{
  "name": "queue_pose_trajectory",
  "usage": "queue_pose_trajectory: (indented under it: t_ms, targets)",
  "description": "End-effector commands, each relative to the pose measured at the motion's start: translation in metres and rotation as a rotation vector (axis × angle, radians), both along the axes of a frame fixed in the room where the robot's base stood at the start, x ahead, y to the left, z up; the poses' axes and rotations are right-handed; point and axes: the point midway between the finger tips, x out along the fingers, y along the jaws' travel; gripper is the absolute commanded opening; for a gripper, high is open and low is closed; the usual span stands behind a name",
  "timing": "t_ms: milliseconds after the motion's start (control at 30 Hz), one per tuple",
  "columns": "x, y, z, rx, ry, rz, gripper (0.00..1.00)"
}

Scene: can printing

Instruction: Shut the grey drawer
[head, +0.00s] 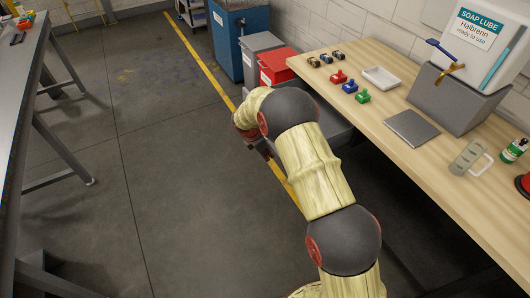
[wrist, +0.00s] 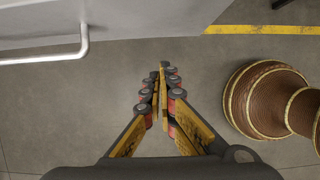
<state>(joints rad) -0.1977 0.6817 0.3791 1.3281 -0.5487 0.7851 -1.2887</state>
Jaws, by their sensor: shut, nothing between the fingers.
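The grey drawer (head: 340,130) shows under the front edge of the wooden workbench, partly hidden behind my arm. In the wrist view, a light grey panel (wrist: 35,25), which looks like the drawer's front, fills the upper left. A pale bar handle (wrist: 84,42) runs along it. My gripper (wrist: 161,68) is shut and empty, to the right of the handle and apart from it, with bare floor behind its fingertips. In the head view, my gripper (head: 268,152) is in front of the drawer area, mostly hidden by my arm. How far the drawer is out is hard to tell.
Red (head: 278,66) and grey bins stand beyond the drawer. Open floor (head: 170,180) lies left of my arm, with another table at far left.

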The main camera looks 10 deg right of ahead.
Motion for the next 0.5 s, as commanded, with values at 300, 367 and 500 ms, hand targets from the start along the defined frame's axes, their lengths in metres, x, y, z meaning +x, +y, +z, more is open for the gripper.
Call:
queue_pose_trajectory:
  t_ms: [300, 367, 500]
  targets:
    - [0.011, -0.035, -0.022, 0.0, -0.001, -0.003, 0.0]
    - [0.013, -0.04, -0.022, 0.0, -0.001, -0.002, 0.0]
    - [0.015, -0.046, -0.021, 0.0, -0.001, -0.002, 0.0]
